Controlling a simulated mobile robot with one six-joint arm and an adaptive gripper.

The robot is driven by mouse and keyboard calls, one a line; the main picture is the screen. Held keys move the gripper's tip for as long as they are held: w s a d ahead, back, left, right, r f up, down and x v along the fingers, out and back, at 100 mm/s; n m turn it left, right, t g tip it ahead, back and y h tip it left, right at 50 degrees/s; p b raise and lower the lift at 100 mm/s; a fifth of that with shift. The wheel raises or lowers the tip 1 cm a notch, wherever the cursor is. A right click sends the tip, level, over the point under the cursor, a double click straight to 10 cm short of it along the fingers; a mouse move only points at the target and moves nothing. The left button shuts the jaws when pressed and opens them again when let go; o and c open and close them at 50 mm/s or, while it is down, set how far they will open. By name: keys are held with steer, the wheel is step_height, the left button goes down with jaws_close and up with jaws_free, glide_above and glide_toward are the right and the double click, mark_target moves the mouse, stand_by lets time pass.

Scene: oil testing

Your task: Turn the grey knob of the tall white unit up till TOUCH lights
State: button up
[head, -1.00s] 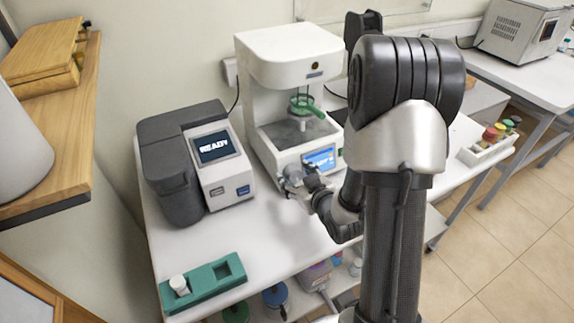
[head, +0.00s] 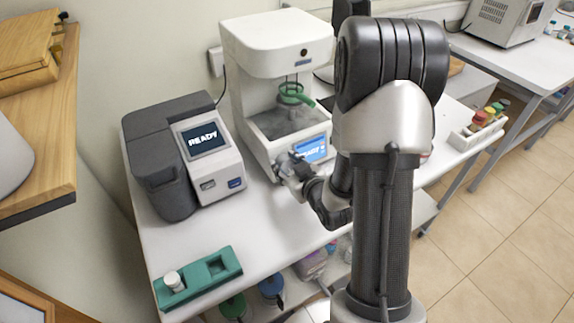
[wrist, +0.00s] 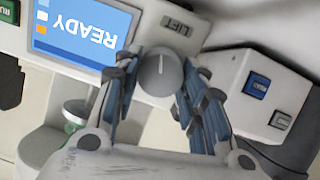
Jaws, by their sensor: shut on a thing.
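The tall white unit (head: 262,50) stands at the back of the white table, its blue screen (head: 313,148) showing READY. In the wrist view, the unit's screen (wrist: 80,28) appears upside down. In the head view, my gripper (head: 285,168) is at the unit's lower front and hides the knob.
A dark grey and white device (head: 208,160) with a READY screen stands close to the left. A green holder (head: 200,280) with a white cup (head: 174,281) lies at the table's front left. A green-handled part (head: 293,96) hangs inside the white unit. A wooden shelf edge is at far left.

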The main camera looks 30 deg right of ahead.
mark_target(287, 166)
steer(key=shift+c, duration=1.2)
steer(key=shift+m+y, duration=0.3)
steer(key=shift+m, duration=1.1)
steer(key=shift+r, duration=0.1)
steer(key=o, duration=1.1)
step_height(287, 166, up, 10)
steer(key=shift+f, duration=0.1)
